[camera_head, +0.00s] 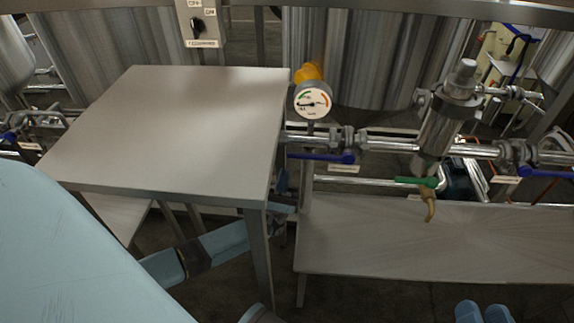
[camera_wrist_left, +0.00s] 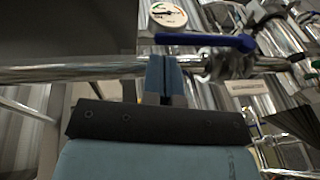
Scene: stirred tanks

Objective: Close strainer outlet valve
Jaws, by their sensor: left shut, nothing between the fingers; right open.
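A valve with a blue lever (camera_head: 320,157) sits on the horizontal pipe left of the steel strainer body (camera_head: 445,115). Its lever lies roughly along the pipe, pointing left. A second blue lever (camera_head: 545,172) is on the pipe right of the strainer. The labels are too small to read, so I cannot tell which is the outlet. My left gripper (camera_head: 282,182) is shut and empty beside the table leg, just below the left lever's free end. In the left wrist view its fingertips (camera_wrist_left: 164,68) are close below that lever (camera_wrist_left: 205,40); contact is unclear. My right gripper (camera_head: 484,312) is open at the bottom edge.
A grey table (camera_head: 185,125) stands above my left forearm. A low bench (camera_head: 400,245) lies below the pipe. A green-handled drain valve (camera_head: 418,182) hangs under the strainer. A pressure gauge (camera_head: 312,101) stands above the pipe. Large tanks stand behind.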

